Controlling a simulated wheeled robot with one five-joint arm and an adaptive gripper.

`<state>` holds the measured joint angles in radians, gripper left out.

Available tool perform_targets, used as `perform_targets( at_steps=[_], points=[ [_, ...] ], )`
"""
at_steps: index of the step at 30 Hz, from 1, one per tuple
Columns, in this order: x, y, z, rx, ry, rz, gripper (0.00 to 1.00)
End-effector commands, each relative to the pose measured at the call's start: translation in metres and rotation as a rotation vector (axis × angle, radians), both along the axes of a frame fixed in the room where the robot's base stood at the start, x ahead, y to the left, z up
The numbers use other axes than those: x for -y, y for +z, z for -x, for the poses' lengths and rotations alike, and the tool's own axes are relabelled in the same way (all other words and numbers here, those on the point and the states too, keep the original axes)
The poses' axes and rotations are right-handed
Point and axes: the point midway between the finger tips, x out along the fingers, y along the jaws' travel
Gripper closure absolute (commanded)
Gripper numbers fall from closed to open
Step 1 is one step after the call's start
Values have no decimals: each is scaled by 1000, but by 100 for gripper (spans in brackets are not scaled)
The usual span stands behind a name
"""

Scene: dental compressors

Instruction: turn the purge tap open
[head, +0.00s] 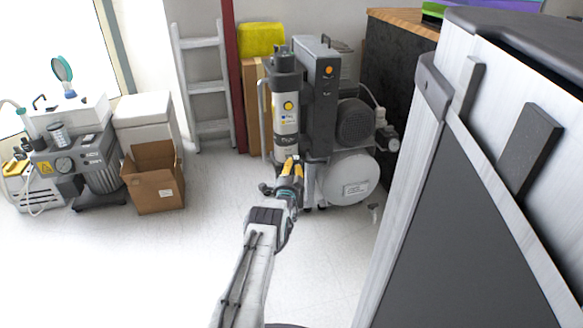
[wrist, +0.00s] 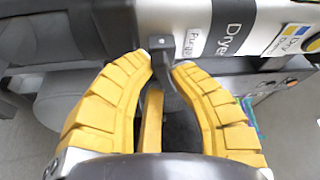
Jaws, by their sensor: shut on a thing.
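The purge tap (wrist: 162,48) is a small dark grey fitting on the dryer column (head: 285,110), beside a white label (wrist: 193,43) that appears to read "Purge". My gripper (wrist: 166,66) has its yellow fingertips shut on the tap, with its grey lever between them. A yellow bar shows between the fingers below the tap; I cannot tell what it belongs to. In the head view my gripper (head: 291,165) is at the lower end of the column and hides the tap.
The compressor's round white tank (head: 347,177) and dark motor (head: 355,122) are right of the column. A large cabinet (head: 440,200) fills the right foreground. An open cardboard box (head: 155,185) and another compressor (head: 85,160) stand left. The floor between is clear.

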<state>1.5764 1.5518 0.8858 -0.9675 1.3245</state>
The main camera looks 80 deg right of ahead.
Motion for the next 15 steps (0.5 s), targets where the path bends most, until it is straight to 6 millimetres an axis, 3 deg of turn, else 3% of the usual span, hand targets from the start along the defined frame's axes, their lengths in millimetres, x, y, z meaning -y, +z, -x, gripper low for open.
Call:
perform_targets(
  at_steps=[5,6,15],
  points=[
    [0,1,-2,1,2,0,100],
    [0,1,-2,1,3,0,78],
    [0,1,-1,2,2,0,52]
  ],
)
